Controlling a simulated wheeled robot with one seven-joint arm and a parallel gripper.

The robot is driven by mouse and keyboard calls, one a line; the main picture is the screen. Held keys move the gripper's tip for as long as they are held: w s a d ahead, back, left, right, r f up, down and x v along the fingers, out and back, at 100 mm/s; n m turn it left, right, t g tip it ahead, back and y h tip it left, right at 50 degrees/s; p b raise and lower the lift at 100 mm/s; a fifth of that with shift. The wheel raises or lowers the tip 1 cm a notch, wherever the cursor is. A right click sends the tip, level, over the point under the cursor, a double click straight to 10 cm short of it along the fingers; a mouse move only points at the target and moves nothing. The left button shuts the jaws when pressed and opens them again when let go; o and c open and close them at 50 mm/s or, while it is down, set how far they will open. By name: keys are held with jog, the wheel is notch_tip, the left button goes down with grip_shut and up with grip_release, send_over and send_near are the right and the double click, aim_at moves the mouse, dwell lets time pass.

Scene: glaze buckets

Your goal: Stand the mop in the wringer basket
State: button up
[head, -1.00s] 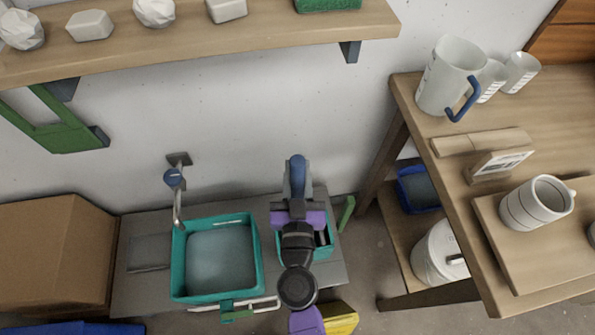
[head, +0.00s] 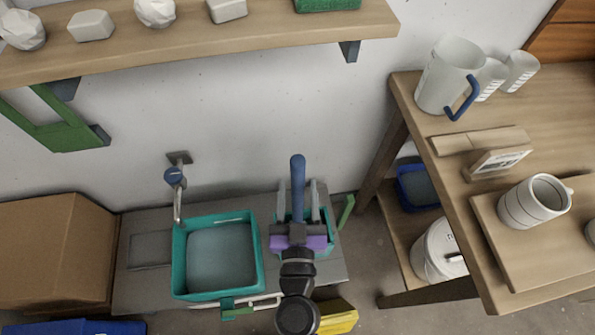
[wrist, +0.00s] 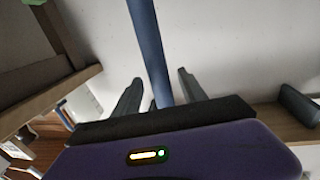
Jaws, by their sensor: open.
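The mop's blue handle (head: 298,180) stands up in the head view, over the teal wringer basket (head: 328,238) to the right of the water bucket. The mop's head is hidden behind my gripper. My gripper (head: 298,190) is open, with one grey finger on each side of the handle's line and gaps beside it. In the wrist view the handle (wrist: 148,45) runs up between the spread fingers of my gripper (wrist: 158,82). My gripper and wrist hide much of the basket, so how deep the mop sits cannot be told.
A teal bucket of water (head: 178,262) stands left of the basket under a wall tap (head: 176,178). A wooden table (head: 410,100) with mugs is at right. A shelf (head: 200,40) runs above. A yellow object (head: 338,316) lies in front on the floor.

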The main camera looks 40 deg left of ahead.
jog(key=v, duration=0.6)
jog(key=shift+s+d, duration=0.25)
jog(key=shift+s, duration=0.05)
jog(key=d+m+t+h, duration=0.1)
jog(key=d+m+h, duration=0.2)
jog(key=d, duration=1.1)
jog(key=s+d+r+m+h, duration=0.2)
jog(key=s+d+r+h, duration=0.2)
jog(key=s+d, duration=0.3)
jog(key=s+d+r+m+h, duration=0.3)
jog(key=s+d, duration=0.4)
jog(key=d, duration=0.7)
jog(key=shift+d+r+h, duration=0.15)
jog(key=shift+r+h, duration=0.65)
jog(key=shift+r, duration=0.05)
jog(key=shift+s, duration=0.1)
